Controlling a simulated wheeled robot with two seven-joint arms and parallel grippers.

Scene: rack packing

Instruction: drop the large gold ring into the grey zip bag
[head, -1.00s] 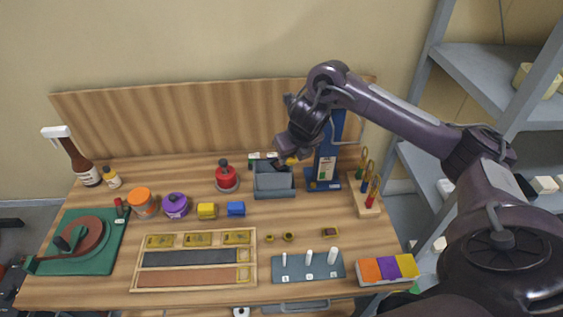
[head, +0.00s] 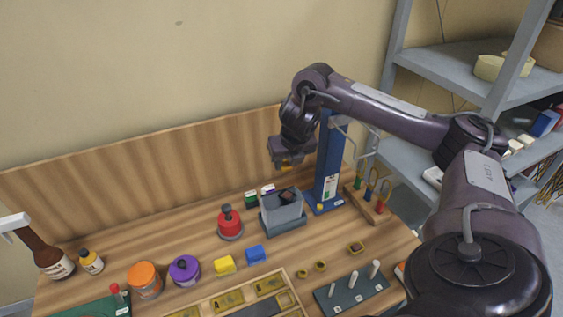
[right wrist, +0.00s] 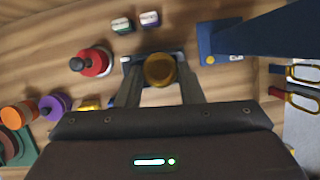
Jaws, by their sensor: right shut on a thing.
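My right gripper (head: 286,168) is shut on the large gold ring (right wrist: 160,70), which shows between the two fingers in the right wrist view. In the head view only a small gold edge of the ring shows under the gripper. The grey zip bag (head: 284,214) stands upright in a grey holder on the bench, with a dark patch at its top. The ring is above the bag and apart from it in the head view. In the right wrist view the ring and fingers hide most of the bag. My left gripper is not in view.
A blue stand (head: 327,165) rises close right of the bag. A red bottle (head: 230,222) stands to its left, and small jars (head: 251,199) stand behind. A peg board (head: 350,291) and small gold rings (head: 320,266) lie in front. A wooden backboard (head: 130,180) runs behind.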

